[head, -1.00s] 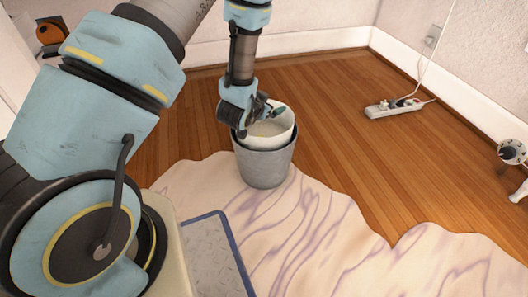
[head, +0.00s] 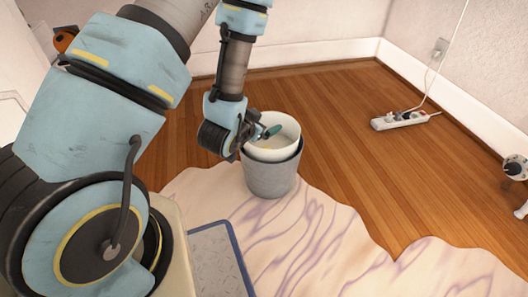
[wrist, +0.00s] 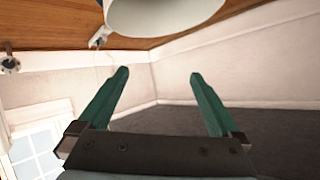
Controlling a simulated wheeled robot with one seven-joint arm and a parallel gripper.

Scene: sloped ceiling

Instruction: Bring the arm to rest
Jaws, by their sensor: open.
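My gripper (head: 270,131) is open and empty, with green fingers. In the head view it hangs at the left side of a white bucket (head: 259,151), its fingertips near or over the bucket's rim. I cannot tell whether they touch it. The white bucket sits inside a grey bucket (head: 270,180). In the wrist view the two fingers (wrist: 158,74) stand wide apart with nothing between them. The white bucket (wrist: 165,14) shows at the top edge there, beyond the fingertips. My arm comes down from the top of the head view.
A marbled rug (head: 320,235) lies under the grey bucket on the wooden floor (head: 345,120). A white power strip (head: 402,119) with a cord lies near the right wall. A white object (head: 516,168) is at the right edge.

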